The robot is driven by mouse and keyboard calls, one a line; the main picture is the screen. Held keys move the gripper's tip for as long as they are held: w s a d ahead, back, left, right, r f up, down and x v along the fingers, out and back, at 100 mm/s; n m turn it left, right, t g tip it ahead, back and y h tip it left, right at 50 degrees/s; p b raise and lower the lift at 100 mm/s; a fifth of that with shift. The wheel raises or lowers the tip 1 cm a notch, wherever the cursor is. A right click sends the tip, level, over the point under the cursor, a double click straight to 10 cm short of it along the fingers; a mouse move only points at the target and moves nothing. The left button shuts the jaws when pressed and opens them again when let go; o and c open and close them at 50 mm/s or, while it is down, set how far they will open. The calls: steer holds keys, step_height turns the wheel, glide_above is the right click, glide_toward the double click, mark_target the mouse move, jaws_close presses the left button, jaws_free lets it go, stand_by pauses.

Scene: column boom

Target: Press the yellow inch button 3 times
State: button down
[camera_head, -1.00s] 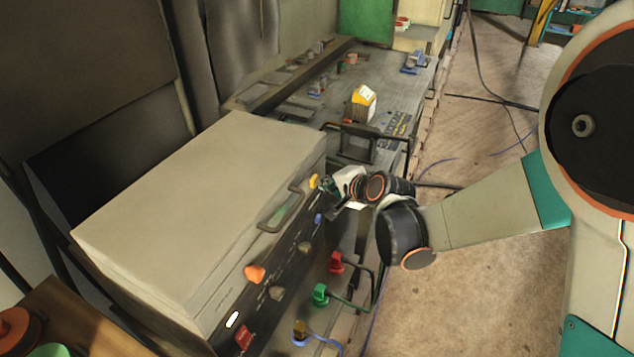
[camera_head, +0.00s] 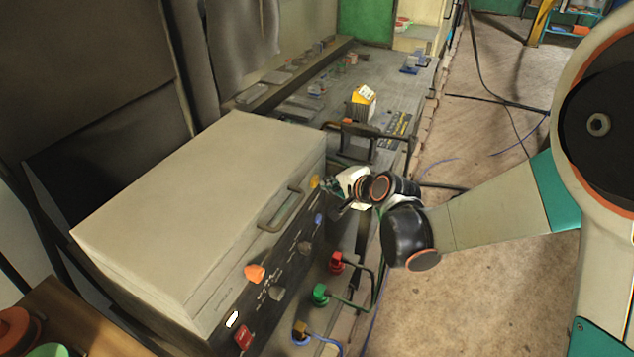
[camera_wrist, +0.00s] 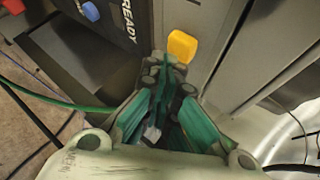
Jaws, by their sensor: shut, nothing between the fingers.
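In the head view my gripper (camera_head: 329,186) is right beside the yellow button. A small gap seems to show, but I cannot tell for sure whether the tips touch it.
The panel also carries a blue button (camera_head: 319,219), an orange knob (camera_head: 255,273) and a red switch (camera_head: 243,337). A handle (camera_head: 281,209) juts from the box. Red (camera_head: 337,263) and green (camera_head: 320,294) plugs with cables stick out below. Open floor lies to the right.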

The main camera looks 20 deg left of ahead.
steer(key=shift+d, duration=0.25)
steer(key=shift+s+d+b, duration=0.15)
steer(key=shift+d, duration=1.15)
steer(key=shift+s+d+b, duration=0.1)
steer(key=shift+d+b, duration=0.05)
steer(key=shift+d, duration=1.1)
steer(key=d+r+n+h+p, duration=0.1)
steer(key=d+r, duration=0.4)
steer(key=d, duration=0.3)
steer(key=d+r+h+p, duration=0.1)
steer(key=d+r, duration=0.3)
steer(key=d, duration=0.4)
steer(key=s+d+n+h+b, duration=0.1)
steer(key=s+d+n+h, duration=0.1)
steer(key=s+d, duration=0.7)
steer(key=s+d+r+n+h+b, duration=0.1)
steer(key=s+d+n+h, duration=0.2)
steer(key=s+d, duration=0.6)
steer(key=s+h, duration=0.2)
steer(key=s, duration=0.3)
steer(key=shift+s+d+r, duration=0.2)
steer(key=shift+s+d, duration=0.05)
steer(key=shift+s, duration=0.15)
